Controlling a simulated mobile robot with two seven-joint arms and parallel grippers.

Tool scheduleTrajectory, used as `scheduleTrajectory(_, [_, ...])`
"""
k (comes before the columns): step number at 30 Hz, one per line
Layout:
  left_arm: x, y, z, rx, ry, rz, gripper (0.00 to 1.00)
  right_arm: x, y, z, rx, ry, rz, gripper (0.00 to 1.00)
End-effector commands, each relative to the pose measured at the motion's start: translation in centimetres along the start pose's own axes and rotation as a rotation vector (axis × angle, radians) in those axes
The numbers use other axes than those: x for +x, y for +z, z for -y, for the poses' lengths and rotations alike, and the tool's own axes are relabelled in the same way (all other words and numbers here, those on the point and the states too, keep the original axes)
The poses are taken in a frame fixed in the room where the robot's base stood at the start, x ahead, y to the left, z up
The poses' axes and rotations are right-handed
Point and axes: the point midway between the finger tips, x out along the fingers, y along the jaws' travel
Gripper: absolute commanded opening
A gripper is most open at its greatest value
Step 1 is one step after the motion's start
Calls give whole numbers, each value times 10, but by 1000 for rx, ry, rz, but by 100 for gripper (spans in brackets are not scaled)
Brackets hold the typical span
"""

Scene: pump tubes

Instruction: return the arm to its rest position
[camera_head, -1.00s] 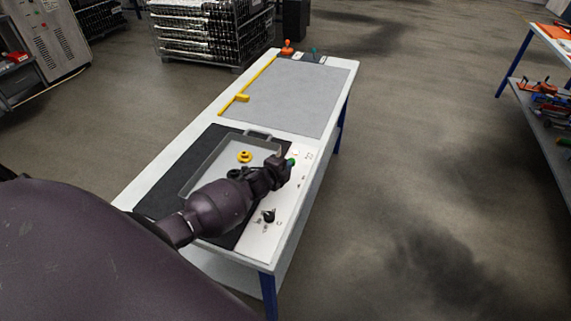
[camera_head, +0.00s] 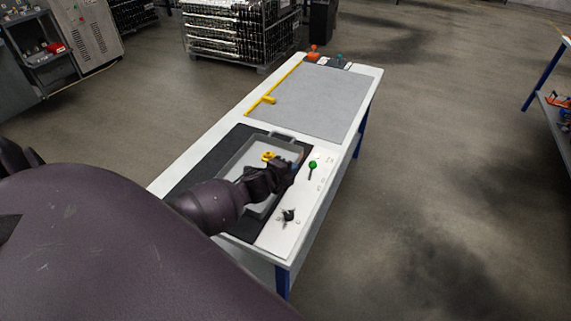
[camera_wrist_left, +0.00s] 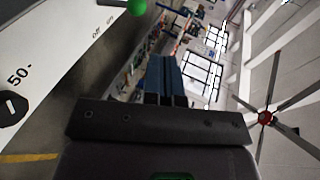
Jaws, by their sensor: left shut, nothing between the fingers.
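My left arm reaches in from the left over the near end of the white table (camera_head: 205,146). My left gripper (camera_head: 298,162) is over the right side of the grey tray (camera_head: 283,137), to the left of the green knob (camera_head: 313,164) and apart from it. In the left wrist view its blue fingers (camera_wrist_left: 165,78) are together with nothing between them. The green knob also shows at the top of that view (camera_wrist_left: 137,6). The right gripper is not in view.
A yellow ring-like part (camera_head: 268,156) lies in the tray, partly hidden by my arm. A black dial (camera_head: 288,215) sits on the table's near right. A grey mat (camera_head: 320,100) covers the far half, with a yellow bar (camera_head: 268,99) beside it. Open floor lies to the right.

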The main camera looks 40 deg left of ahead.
Motion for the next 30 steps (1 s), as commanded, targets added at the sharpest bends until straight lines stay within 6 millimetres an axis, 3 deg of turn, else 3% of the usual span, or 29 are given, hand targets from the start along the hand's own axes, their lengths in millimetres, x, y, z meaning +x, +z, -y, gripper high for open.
scheduleTrajectory(9, [-26, 0, 8, -1, 0, -1, 0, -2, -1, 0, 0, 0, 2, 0])
scheduleTrajectory(20, [-28, 0, 9, -25, 1, 0, 0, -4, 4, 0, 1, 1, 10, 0])
scheduleTrajectory(26, [-29, -8, 18, -210, -5, -13, 0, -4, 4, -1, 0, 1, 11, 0])
scheduleTrajectory(30, [-40, -36, 22, -447, -8, -52, 0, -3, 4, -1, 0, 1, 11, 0])
